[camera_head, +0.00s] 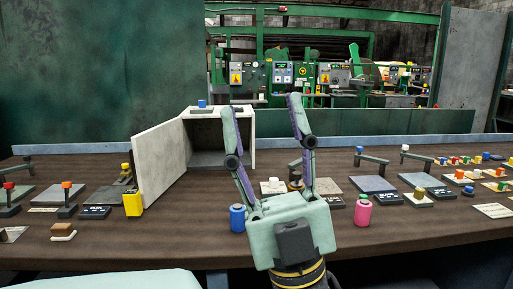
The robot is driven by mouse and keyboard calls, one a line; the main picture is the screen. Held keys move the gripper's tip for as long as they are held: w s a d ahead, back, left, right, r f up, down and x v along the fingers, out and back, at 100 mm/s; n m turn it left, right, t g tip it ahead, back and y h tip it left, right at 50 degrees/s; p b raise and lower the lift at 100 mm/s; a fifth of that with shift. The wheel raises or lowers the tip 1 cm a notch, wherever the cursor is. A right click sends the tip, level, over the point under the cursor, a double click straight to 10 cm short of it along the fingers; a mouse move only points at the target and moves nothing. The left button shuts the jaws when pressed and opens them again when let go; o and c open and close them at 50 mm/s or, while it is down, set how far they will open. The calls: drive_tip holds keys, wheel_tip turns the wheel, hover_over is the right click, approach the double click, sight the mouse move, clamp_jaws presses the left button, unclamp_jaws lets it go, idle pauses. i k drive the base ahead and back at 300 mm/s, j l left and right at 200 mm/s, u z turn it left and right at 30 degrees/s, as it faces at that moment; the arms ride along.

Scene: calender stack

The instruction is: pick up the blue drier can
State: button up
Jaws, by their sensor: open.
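A blue can (238,218) stands upright near the front edge of the brown table, just left of my gripper's palm. I take it to be the blue drier can. My gripper (262,110) is open, with its two long fingers spread wide and pointing toward the back of the table. Nothing shows between the fingertips. The left finger passes close to the blue can in the picture; I cannot tell whether they touch.
A pink can (363,211) stands right of my gripper. A yellow block (133,204) is at the left, below the open door (160,165) of a grey cabinet (207,160). Several lever plates, buttons and labels crowd both sides. The front strip of table is mostly clear.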

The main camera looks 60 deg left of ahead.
sight(237, 220)
drive_tip(key=u, duration=1.85)
drive_tip(key=k+l+u, duration=0.1)
drive_tip(key=l+u, duration=0.3)
drive_tip(key=l, duration=0.35)
